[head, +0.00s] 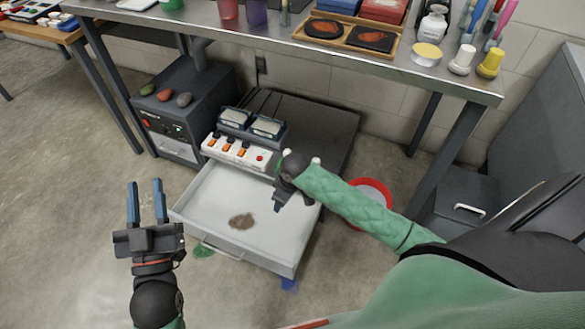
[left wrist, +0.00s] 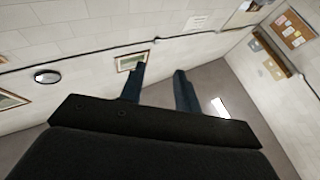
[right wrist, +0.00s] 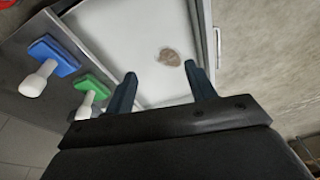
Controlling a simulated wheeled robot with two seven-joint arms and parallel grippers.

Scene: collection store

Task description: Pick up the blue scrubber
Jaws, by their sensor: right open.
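The blue scrubber (right wrist: 62,54), a blue pad with a white knob handle, is at the left of the right wrist view on a grey surface beside the open drawer. A green scrubber (right wrist: 92,84) of the same shape lies between it and my right gripper (right wrist: 160,70). My right gripper is open and empty above the drawer, apart from both scrubbers. In the head view my right arm mostly hides the scrubbers.
The white drawer (head: 203,192) is pulled out and holds a brown patch (head: 242,221). A switch strip (head: 235,150) stands behind it. A dark box (head: 185,95) is at left, the metal bench (head: 455,88) above, and a red-rimmed round thing (head: 373,187) at right.

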